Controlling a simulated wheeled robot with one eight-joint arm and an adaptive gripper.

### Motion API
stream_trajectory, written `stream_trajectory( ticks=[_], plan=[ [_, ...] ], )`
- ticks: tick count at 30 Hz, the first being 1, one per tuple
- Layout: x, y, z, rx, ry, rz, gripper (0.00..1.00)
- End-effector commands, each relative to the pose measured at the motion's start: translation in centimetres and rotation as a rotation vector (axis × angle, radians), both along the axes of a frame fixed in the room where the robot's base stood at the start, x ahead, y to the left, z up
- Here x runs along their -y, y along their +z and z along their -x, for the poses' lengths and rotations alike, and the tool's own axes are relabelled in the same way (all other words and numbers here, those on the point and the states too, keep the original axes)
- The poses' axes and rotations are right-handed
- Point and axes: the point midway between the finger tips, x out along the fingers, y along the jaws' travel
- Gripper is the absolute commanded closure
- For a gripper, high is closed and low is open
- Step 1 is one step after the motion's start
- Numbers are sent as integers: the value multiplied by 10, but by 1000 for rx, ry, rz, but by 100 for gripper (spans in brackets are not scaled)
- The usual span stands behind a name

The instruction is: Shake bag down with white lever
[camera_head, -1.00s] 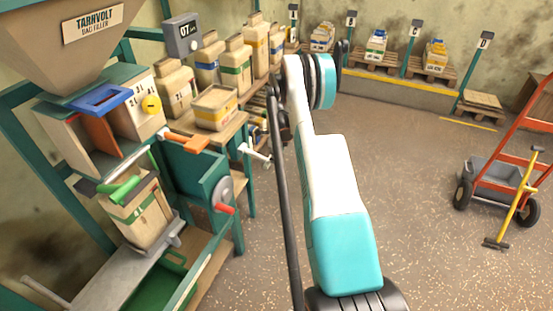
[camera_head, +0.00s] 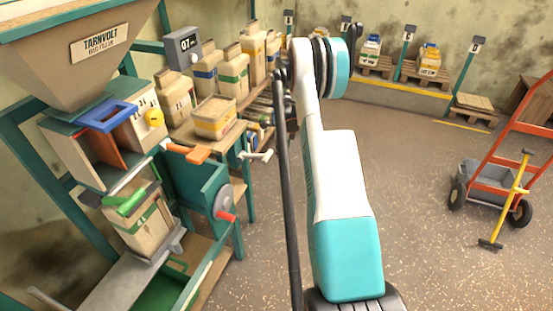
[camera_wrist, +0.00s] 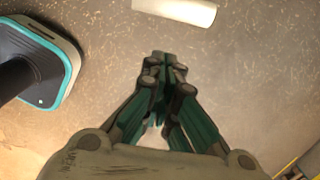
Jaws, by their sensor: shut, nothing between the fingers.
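The white lever (camera_head: 258,155) sticks out to the right of the teal filler frame, beside the bench. A pale cylinder at the top of the wrist view (camera_wrist: 175,10) looks like its grip. The paper bag (camera_head: 142,226) with a green band stands slightly tilted under the filler spout, below a green handle (camera_head: 132,200). My gripper (camera_wrist: 160,60) is shut and empty, its fingertips pointing towards the pale cylinder with a visible gap in the picture. In the head view my arm hides most of my gripper.
An orange lever (camera_head: 190,153) and a red-handled crank wheel (camera_head: 222,204) are near the white lever. Filled bags stand on the bench (camera_head: 205,132) behind. A red hand truck (camera_head: 505,160) and yellow-handled tool (camera_head: 508,205) stand right. The floor between is clear.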

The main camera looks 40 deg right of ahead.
Motion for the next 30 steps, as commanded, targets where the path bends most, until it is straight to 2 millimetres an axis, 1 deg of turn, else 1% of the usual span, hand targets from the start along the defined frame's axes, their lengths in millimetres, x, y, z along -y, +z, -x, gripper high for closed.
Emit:
stream_trajectory(
  ticks=[1, 3, 6, 9, 13, 30],
  plan=[
    [1, 13, 4, 0, -1, 0, 100],
    [3, 23, 8, -1, -1, 0, 100],
    [5, 34, 12, -1, 0, -1, 100],
    [6, 40, 15, -2, 0, 0, 100],
    [7, 43, 16, -2, 0, 0, 100],
    [7, 43, 17, -3, -1, 0, 100]
  ],
)
